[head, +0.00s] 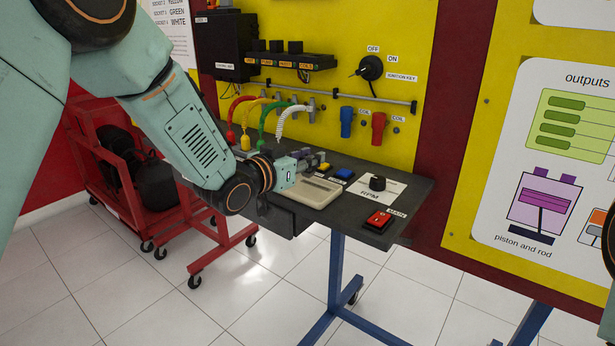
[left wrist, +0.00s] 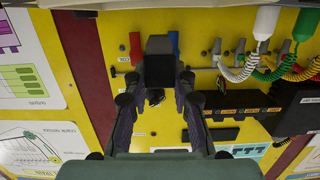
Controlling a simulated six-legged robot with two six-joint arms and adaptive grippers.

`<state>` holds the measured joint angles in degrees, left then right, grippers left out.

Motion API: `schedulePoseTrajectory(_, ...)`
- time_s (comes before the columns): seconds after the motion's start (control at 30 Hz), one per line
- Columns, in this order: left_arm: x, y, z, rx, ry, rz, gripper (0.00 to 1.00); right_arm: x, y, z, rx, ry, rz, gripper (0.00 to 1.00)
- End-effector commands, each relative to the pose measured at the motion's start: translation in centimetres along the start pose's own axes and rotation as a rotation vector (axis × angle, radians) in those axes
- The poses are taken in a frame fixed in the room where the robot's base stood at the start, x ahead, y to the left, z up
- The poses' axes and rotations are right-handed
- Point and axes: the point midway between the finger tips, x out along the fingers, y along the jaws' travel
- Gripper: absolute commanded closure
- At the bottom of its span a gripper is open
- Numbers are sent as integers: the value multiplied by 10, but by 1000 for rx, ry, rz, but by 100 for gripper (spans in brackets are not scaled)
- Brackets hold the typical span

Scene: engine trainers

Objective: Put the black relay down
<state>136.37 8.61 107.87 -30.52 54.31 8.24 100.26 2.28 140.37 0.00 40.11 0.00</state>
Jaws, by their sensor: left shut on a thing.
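My left gripper (head: 312,160) is over the dark table (head: 415,190), in front of the yellow panel. In the left wrist view its two fingers (left wrist: 158,88) are shut on the black relay (left wrist: 160,62), a dark block between the fingertips. In the head view the relay is too small and hidden by the gripper to make out clearly. I cannot tell whether it touches the table. My right gripper is not in view.
The table holds a beige tray (head: 308,192), blue button (head: 344,174), RPM knob (head: 377,183) and red switch (head: 379,220). Several black blocks stand on the labelled shelf (head: 280,61). Coloured coiled cables (head: 266,115) hang behind the gripper. A red cart (head: 95,170) stands left.

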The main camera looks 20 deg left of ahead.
Motion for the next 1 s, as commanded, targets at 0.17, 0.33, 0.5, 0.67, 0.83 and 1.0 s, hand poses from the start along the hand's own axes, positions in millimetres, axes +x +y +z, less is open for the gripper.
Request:
schedulePoseTrajectory(0.17,3,0,25,-1,-4,0,99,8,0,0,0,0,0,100)
schedulePoseTrajectory(0.33,5,0,36,1,0,0,99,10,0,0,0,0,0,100)
schedulePoseTrajectory(0.5,5,0,34,0,0,0,99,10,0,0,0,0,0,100)
schedulePoseTrajectory(0.67,5,0,39,0,-1,0,99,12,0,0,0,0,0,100)
schedulePoseTrajectory(0.83,5,0,38,0,-1,0,61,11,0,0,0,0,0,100)
schedulePoseTrajectory(1.0,5,0,38,0,-1,0,53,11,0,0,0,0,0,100)
